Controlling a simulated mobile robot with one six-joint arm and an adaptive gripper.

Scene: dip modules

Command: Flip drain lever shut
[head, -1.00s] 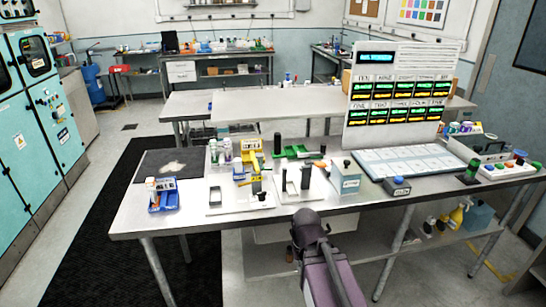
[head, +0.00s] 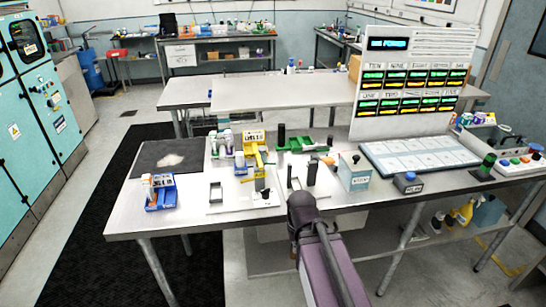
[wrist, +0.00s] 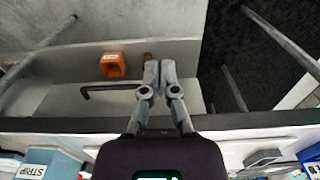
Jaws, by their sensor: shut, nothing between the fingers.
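No part is clearly marked as the drain lever. Two white plates stand near the front edge of the table in the head view. The left plate (head: 228,205) carries a dark frame (head: 215,192) and an upright dark-and-yellow post (head: 259,184). The right plate (head: 325,195) carries an upright black post (head: 311,172), partly behind my arm. My arm's end is at the table's front edge, and its fingers are hidden in the head view. In the wrist view my gripper (wrist: 159,70) is shut and empty, with nothing touching its tips.
The table's front edge (wrist: 240,119) crosses the wrist view. An orange object (wrist: 112,65) is on the lower shelf. A tall display panel (head: 415,85) rises behind.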

